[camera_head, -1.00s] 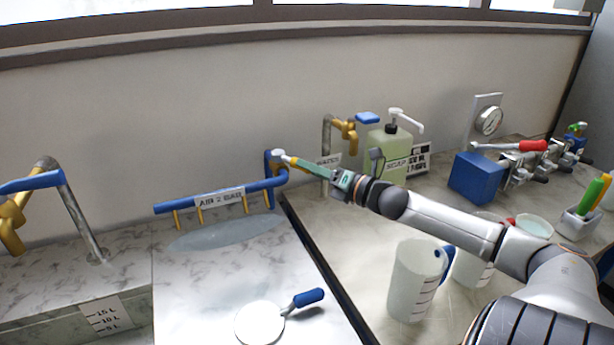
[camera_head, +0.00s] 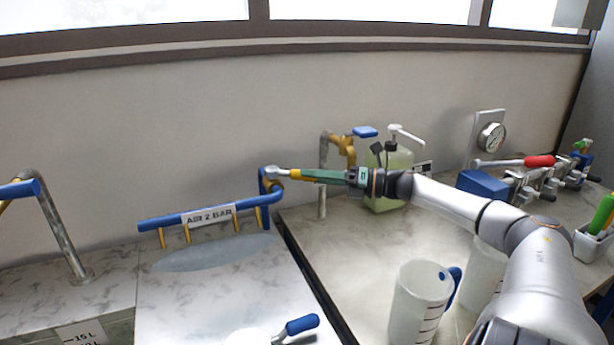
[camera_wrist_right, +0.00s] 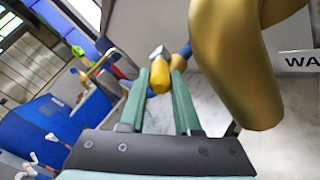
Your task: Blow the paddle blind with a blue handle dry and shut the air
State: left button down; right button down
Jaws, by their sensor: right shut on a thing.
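The paddle blind is a pale disc (camera_head: 250,337) with a blue handle (camera_head: 302,324). It lies on the marbled worktop at the bottom of the head view, its lower part cut off by the picture edge. Behind it runs the blue air pipe (camera_head: 180,220), labelled "AIR 2 BAR", with several brass nozzles under it. At its right end is a valve with a yellow-gripped lever (camera_head: 295,174). My right gripper (camera_head: 302,175) is shut on this lever; the yellow grip (camera_wrist_right: 160,78) shows between its green fingers in the wrist view. My left gripper is out of view.
A brass water tap (camera_head: 347,150) stands close to my right gripper and looms large in the wrist view (camera_wrist_right: 235,65). A soap bottle (camera_head: 388,178) is behind my arm. A measuring jug (camera_head: 418,300) stands below it. A steel tap pipe (camera_head: 62,235) is at left.

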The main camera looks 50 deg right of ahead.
jog(key=shift+d, duration=0.1)
dwell(0.3)
jog(key=c, duration=0.6)
grip_release()
jog(key=shift+s, duration=0.1)
jog(key=p+v, duration=0.4)
jog(key=v, duration=0.8)
jog(key=shift+d+p, duration=0.2)
jog(key=shift+p, duration=0.15)
